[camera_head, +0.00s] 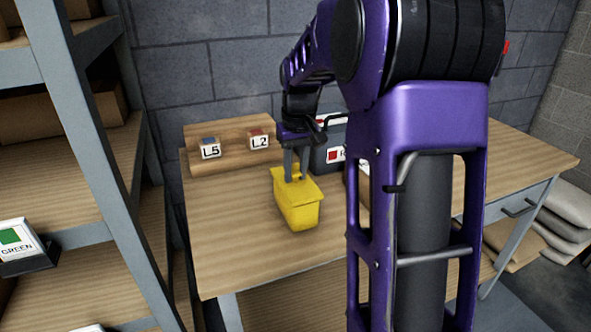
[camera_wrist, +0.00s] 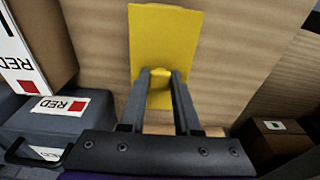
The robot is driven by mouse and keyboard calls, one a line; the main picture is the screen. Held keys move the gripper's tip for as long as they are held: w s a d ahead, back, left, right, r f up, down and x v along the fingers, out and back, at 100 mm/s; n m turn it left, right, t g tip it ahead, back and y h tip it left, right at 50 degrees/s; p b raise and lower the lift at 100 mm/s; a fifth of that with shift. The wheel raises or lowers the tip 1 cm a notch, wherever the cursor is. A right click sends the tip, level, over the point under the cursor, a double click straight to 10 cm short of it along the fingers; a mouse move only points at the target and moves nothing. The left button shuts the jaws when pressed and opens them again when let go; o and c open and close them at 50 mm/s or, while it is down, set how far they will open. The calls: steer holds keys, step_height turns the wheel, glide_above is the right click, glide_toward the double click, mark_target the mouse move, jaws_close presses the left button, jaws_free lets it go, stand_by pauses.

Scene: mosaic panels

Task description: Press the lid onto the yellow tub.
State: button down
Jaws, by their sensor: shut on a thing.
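The yellow tub (camera_head: 299,215) stands upright on the wooden workbench. A yellow lid (camera_head: 309,187) lies over its top; in the wrist view the lid (camera_wrist: 166,35) is a flat rectangle that hides the tub below. My gripper (camera_head: 296,178) points down from above and is shut on the lid's small yellow knob, which shows between the fingertips in the wrist view (camera_wrist: 160,76). The lid appears to rest on the rim, but I cannot tell whether it is fully seated.
A wooden rack (camera_head: 229,134) with L5 and L2 labels stands behind the tub. A dark grey box (camera_head: 329,150) with a RED label is behind it to the right. My arm hides part of the bench (camera_head: 222,243). Bench is clear left of the tub. A shelf unit (camera_head: 85,130) stands left.

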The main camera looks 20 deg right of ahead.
steer(key=shift+f, duration=0.55)
stand_by(0.9)
steer(key=shift+c, duration=0.3)
jaws_free()
stand_by(0.3)
steer(key=shift+r, duration=0.1)
steer(key=shift+r+p, duration=3)
steer(key=shift+r, duration=0.5)
jaws_close()
